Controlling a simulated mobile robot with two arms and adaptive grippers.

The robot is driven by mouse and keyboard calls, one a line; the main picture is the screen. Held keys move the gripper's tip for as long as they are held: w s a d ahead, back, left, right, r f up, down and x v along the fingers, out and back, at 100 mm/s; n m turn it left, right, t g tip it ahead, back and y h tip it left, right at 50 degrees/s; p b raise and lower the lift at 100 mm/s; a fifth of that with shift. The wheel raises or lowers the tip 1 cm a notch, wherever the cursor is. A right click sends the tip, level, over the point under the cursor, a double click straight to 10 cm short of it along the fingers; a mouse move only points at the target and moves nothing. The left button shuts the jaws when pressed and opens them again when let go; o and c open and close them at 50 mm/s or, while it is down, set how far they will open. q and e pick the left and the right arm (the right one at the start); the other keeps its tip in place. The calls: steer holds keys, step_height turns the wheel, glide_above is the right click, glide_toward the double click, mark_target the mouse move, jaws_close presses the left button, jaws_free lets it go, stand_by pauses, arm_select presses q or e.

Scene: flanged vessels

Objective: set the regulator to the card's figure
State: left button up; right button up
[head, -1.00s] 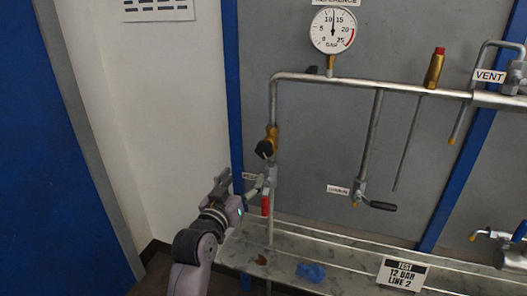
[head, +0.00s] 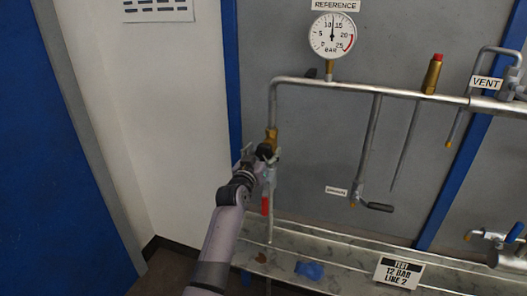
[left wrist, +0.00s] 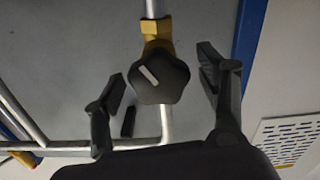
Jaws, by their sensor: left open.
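The regulator's black knob (left wrist: 160,75), with a white pointer mark, sits on a brass body (left wrist: 155,28) in the left wrist view. It also shows in the head view (head: 265,151), partly covered by my gripper. My left gripper (head: 262,160) is open, its two fingers (left wrist: 165,85) on either side of the knob with gaps on both sides. The reference gauge (head: 333,36) has its needle pointing nearly straight up, between the 10 and 15 marks. The card (head: 399,272) reads "TEST 12 BAR LINE 2". My right gripper is not in view.
A red-handled valve (head: 265,205) hangs below the knob. A drain pipe with a dark lever (head: 376,207) is to the right. A brass valve with red cap (head: 432,74) and the VENT pipe (head: 486,83) stand further right. A blue cloth (head: 309,270) lies on the shelf.

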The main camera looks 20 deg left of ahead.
arm_select(q)
steer(key=shift+w, duration=0.15)
steer(key=c, duration=1.1)
steer(key=shift+n, duration=0.6)
steer(key=shift+c, duration=0.2)
steer(key=o, duration=1.1)
steer(key=shift+o, duration=0.2)
